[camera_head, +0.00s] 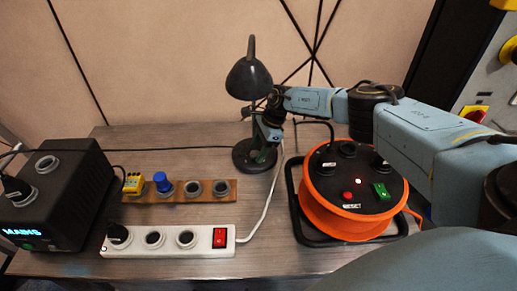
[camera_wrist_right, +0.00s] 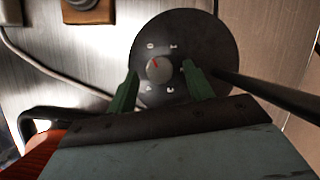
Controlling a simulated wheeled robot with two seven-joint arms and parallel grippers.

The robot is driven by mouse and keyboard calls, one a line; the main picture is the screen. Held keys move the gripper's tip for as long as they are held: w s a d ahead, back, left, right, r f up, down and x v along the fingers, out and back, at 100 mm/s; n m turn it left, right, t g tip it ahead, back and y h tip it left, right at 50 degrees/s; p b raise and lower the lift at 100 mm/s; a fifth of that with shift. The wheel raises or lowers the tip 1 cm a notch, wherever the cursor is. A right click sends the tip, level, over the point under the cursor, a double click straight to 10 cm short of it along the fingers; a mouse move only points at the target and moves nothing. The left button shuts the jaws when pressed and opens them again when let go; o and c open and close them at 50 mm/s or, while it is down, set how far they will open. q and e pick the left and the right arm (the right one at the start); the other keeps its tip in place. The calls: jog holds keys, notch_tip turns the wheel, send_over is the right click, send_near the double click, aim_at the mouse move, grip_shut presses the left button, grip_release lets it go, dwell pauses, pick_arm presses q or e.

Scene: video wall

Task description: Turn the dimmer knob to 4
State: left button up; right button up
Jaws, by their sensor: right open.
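The dimmer knob (camera_wrist_right: 158,68) is a small grey round knob on the dark round base (camera_wrist_right: 200,35) of a desk lamp. Its red mark points up and slightly left in the right wrist view. My left gripper is not in view.
An orange cable reel (camera_head: 345,222) stands right of the lamp, below my right arm. A white power strip (camera_head: 168,240), a wooden board (camera_head: 205,197) with sockets and plugs, and a black mains box (camera_head: 60,195) are at the left. A white cable runs close to the lamp base.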

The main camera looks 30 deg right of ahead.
jog(key=shift+c, duration=0.4)
